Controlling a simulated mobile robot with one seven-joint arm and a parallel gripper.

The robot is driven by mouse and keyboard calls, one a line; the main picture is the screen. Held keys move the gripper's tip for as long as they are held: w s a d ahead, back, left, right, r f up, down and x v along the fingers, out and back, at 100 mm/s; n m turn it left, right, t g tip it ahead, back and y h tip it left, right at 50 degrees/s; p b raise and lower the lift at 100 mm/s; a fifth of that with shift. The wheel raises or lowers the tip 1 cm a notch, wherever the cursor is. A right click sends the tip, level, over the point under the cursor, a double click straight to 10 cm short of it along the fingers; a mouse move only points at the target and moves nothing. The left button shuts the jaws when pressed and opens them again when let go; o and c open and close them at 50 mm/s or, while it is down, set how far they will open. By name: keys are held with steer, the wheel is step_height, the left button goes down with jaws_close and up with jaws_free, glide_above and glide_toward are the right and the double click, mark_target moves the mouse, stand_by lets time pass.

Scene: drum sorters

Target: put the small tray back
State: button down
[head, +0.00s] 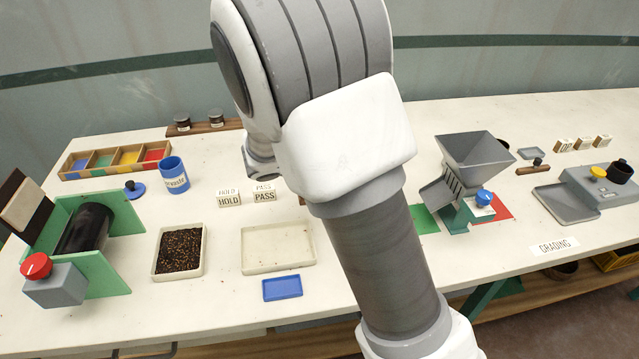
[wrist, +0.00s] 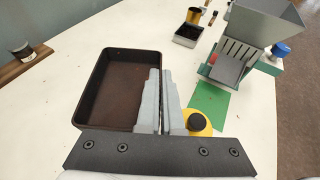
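A dark brown rectangular tray (wrist: 125,85) fills the left of the wrist view, empty inside. My gripper (wrist: 161,78) has its two grey fingers close together at the tray's right side, one inside and one outside, apparently shut on that wall. Whether the tray rests on the table or is raised is hard to tell. In the head view my arm hides the gripper and this tray.
A yellow object with a black knob (wrist: 197,123) is close to the right finger. The grey hopper (head: 474,153) stands beyond a green mat (wrist: 209,104). A cream tray (head: 279,269) and a tray of dark beans (head: 157,277) are at left. A jar (wrist: 22,52) stands at the back.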

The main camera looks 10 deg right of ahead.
steer(key=shift+m+h, duration=0.3)
steer(key=shift+m, duration=0.1)
steer(key=w+a+f+b, duration=0.1)
steer(key=w+f, duration=0.1)
steer(key=w, duration=0.1)
steer(key=w+a+f+b, duration=0.1)
steer(key=w+f+b, duration=0.1)
steer(key=w, duration=0.2)
steer(key=w+a+f+b, duration=0.1)
steer(key=w+f, duration=0.2)
steer(key=shift+w+a+f+b, duration=0.1)
steer(key=shift+w+a+b, duration=0.1)
steer(key=shift+a+b, duration=0.15)
steer(key=shift+f+b, duration=0.6)
steer(key=shift+f, duration=1.4)
steer(key=shift+f+g, duration=0.1)
steer(key=shift+g, duration=0.2)
steer(key=shift+f, duration=0.1)
steer(key=c, duration=1.1)
jaws_free()
